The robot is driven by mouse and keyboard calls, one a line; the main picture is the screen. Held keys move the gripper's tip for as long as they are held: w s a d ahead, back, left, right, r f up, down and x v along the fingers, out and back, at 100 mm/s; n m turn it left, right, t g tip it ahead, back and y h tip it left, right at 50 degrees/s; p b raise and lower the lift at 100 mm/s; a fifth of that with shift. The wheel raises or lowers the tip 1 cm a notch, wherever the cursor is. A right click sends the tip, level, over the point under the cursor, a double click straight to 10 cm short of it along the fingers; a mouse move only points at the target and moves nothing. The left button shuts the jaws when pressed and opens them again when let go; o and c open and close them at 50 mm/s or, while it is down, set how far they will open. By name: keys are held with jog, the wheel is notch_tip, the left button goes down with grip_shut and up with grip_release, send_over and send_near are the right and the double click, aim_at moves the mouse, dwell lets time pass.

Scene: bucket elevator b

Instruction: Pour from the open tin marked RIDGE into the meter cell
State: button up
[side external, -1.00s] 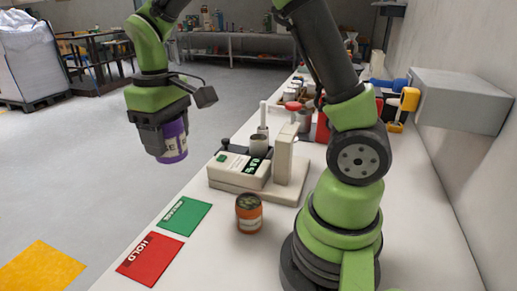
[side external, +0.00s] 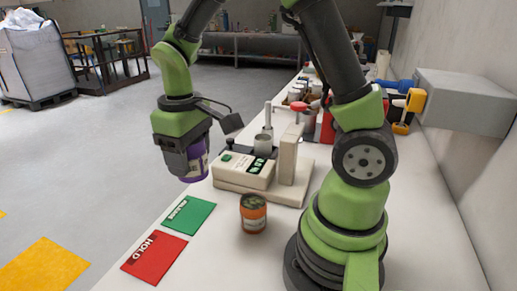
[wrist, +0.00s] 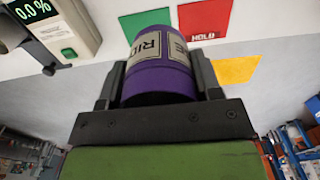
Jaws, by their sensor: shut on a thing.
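My gripper (side external: 187,160) is shut on a purple tin (side external: 197,168) with a pale label. In the wrist view the purple tin (wrist: 158,75) sits between the two jaws, and part of its label reads "RID". The tin is held in the air left of the meter, and its mouth is hidden. The meter (side external: 247,172) is a cream instrument with a dark display and a column on the bench. Its grey metal cell (side external: 263,143) stands upright behind the display. In the wrist view the meter display (wrist: 32,10) reads 0.0 %.
An orange tin (side external: 253,214) stands in front of the meter. A green mat (side external: 188,214) and a red HOLD mat (side external: 153,257) lie near the bench's left edge.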

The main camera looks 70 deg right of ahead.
jog(key=w+d+f, duration=0.1)
jog(key=w+d, duration=0.2)
jog(key=d, duration=0.6)
jog(key=w+d+f, duration=0.1)
jog(key=w+d, duration=0.1)
jog(key=d, duration=0.8)
jog(key=s+d+f, duration=0.2)
jog(key=s+d, duration=0.4)
jog(key=d, duration=0.5)
jog(key=s+d+f, duration=0.3)
jog(key=s+d, duration=0.3)
jog(key=d, duration=0.5)
jog(key=shift+f, duration=0.15)
jog(key=shift+w+a+f+h, duration=0.15)
jog(key=shift+a+f+h, duration=0.1)
jog(key=shift+a+h, duration=0.3)
jog(key=shift+w+a+f+g+h, duration=0.15)
jog(key=shift+g+h, duration=0.15)
jog(key=shift+h, duration=0.15)
jog(key=shift+a+f+h, duration=0.25)
jog(key=shift+f+h, duration=0.15)
jog(key=shift+f, duration=0.25)
jog(key=shift+a+f, duration=0.1)
jog(key=shift+f, duration=0.05)
